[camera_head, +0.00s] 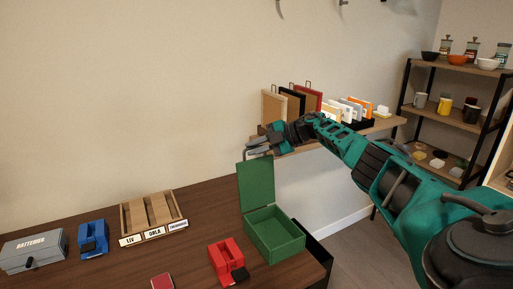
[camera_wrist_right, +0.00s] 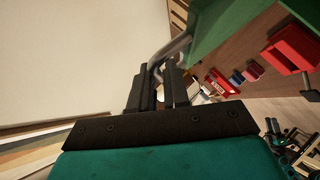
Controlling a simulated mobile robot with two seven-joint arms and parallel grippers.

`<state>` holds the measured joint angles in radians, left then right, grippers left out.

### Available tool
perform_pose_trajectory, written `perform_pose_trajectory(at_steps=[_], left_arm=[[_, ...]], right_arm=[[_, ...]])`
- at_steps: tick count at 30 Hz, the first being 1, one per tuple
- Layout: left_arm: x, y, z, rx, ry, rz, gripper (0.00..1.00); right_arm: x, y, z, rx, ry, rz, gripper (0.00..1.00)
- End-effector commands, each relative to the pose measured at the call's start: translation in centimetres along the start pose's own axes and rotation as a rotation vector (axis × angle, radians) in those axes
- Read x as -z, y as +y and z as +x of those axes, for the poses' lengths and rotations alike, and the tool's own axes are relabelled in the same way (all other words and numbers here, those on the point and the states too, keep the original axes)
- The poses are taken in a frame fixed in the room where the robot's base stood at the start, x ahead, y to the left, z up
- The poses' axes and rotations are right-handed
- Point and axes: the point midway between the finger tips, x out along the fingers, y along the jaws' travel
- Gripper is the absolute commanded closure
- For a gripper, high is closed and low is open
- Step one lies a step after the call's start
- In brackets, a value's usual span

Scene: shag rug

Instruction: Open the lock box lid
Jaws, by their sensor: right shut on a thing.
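The green lock box (camera_head: 276,236) stands near the table's right end. Its lid (camera_head: 256,187) is up, standing nearly upright on the box's left side, and the empty-looking interior shows. My right gripper (camera_head: 257,147) is at the top edge of the lid. In the right wrist view its dark fingers (camera_wrist_right: 157,72) are shut on a curved grey metal handle (camera_wrist_right: 172,50), which reaches toward the green lid (camera_wrist_right: 228,22). My left gripper is out of view.
On the dark wood table (camera_head: 205,211) are a red lock box (camera_head: 226,256), a wooden sorter (camera_head: 152,215), a blue box (camera_head: 92,236) and a grey batteries box (camera_head: 35,250). A wall shelf (camera_head: 385,128) with upright folders stands behind my right arm.

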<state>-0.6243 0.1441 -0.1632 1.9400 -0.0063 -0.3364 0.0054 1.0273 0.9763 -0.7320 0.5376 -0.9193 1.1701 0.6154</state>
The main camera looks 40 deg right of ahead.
Motion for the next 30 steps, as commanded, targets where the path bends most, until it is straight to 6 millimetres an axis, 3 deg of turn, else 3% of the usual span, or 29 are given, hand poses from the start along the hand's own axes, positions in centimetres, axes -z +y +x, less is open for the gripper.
perform_pose_trajectory(at_steps=[1, 4, 5, 9, 16, 20, 30], left_arm=[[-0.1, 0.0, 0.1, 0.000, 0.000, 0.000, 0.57], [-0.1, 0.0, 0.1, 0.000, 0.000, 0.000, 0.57], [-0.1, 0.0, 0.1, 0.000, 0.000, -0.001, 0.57], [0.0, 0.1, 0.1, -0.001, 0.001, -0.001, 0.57], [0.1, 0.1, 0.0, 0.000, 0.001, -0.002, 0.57], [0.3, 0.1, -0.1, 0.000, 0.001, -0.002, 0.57], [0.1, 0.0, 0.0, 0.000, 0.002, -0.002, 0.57]], right_arm=[[0.3, -0.9, 0.9, 0.023, 0.014, 0.006, 1.00], [0.3, -0.9, 0.9, 0.024, 0.014, 0.006, 1.00], [0.3, -0.9, 0.9, 0.024, 0.014, 0.006, 0.81], [0.3, -0.9, 0.9, 0.023, 0.014, 0.005, 0.68], [0.3, -0.8, 0.3, 0.022, 0.014, 0.003, 0.67], [0.2, -0.7, -1.8, 0.020, 0.008, 0.004, 0.67], [0.0, -0.5, -9.4, 0.011, 0.003, 0.004, 0.67]])
